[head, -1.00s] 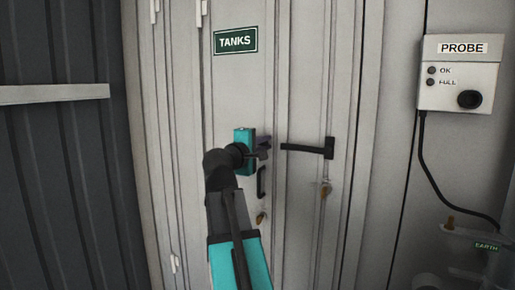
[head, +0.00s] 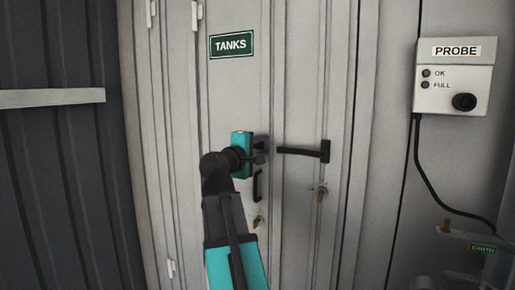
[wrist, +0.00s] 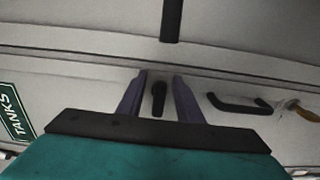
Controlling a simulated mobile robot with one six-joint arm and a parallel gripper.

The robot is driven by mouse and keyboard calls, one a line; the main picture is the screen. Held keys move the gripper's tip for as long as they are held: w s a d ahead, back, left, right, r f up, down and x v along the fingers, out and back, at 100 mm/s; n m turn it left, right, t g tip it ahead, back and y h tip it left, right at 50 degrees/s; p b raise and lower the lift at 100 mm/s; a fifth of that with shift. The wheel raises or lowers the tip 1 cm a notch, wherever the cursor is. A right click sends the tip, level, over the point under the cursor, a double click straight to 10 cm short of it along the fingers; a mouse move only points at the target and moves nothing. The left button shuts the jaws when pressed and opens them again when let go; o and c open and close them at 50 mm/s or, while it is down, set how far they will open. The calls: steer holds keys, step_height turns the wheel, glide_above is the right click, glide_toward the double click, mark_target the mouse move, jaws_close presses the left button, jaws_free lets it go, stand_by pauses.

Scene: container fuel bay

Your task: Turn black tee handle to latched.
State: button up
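A grey door (head: 230,95) bears the green TANKS sign (head: 232,44). My gripper (head: 262,148) is at the door, below the sign and left of a black lever. In the wrist view its two purple-grey fingers (wrist: 158,95) stand apart. A short black handle (wrist: 158,99), which looks like the tee handle, lies between them with a gap on each side. It points along the fingers and I see no contact. In the head view my gripper largely hides this spot, and a small dark knob (head: 261,159) shows just under the fingers.
The horizontal black lever (head: 303,151) is close right of my gripper and also shows in the wrist view (wrist: 171,20). A black pull handle (head: 257,186) and a key (head: 258,222) are just below. Another key (head: 322,190) hangs under the lever. The PROBE box (head: 455,77) is far right.

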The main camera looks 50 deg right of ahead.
steer(key=shift+a, duration=0.55)
steer(key=b+v, duration=0.1)
steer(key=v, duration=1.1)
steer(key=shift+s+a, duration=0.2)
steer(key=shift+a, duration=0.15)
